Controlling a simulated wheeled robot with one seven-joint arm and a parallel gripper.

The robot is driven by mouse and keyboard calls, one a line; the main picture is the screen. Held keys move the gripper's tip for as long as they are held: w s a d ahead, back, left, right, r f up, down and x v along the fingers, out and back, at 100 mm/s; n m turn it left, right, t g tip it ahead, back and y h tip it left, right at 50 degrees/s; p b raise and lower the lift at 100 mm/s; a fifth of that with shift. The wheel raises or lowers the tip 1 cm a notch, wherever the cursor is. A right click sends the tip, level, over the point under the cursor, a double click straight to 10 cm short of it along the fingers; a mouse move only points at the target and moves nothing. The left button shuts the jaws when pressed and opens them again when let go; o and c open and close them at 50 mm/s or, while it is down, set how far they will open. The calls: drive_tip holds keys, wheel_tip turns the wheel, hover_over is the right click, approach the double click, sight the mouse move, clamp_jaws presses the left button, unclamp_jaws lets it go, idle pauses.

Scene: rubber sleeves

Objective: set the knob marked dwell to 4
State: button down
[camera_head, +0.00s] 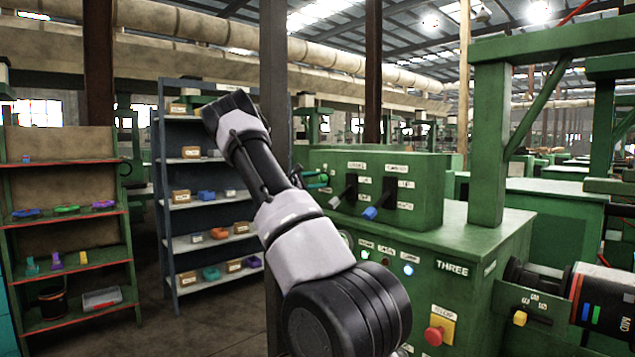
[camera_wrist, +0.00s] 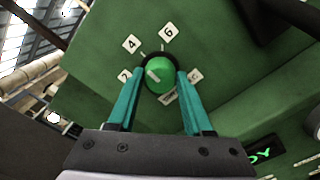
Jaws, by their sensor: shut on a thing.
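A round green knob (camera_wrist: 160,74) with a white pointer line sits on a green panel (camera_wrist: 225,40) in the wrist view. Plates marked 2 (camera_wrist: 125,75), 4 (camera_wrist: 131,44) and 6 (camera_wrist: 168,33) stand around it, with another plate (camera_wrist: 195,75) at the right. The name plate (camera_wrist: 168,97) below the knob is partly hidden and I cannot read it. The pointer line is on the knob's left part, slanting up-left, roughly between 2 and 4. My gripper (camera_wrist: 160,76) has its teal fingers shut on the knob's two sides. In the head view the knob (camera_head: 323,179) shows small beside the machine.
The green machine (camera_head: 480,235) carries levers (camera_head: 370,213), lamps and a red stop button (camera_head: 434,336). A dark post (camera_head: 273,60) stands behind my arm. Shelves with small parts (camera_head: 205,195) are at the left. A lit display (camera_wrist: 262,153) shows in the wrist view.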

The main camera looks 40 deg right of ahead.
drive_tip(key=shift+c, duration=1.6)
unclamp_jaws()
drive_tip(key=shift+a, duration=0.1)
drive_tip(key=a, duration=1)
drive_tip(key=shift+s+a, duration=0.3)
drive_tip(key=shift+s, duration=0.1)
drive_tip(key=shift+s, duration=0.1)
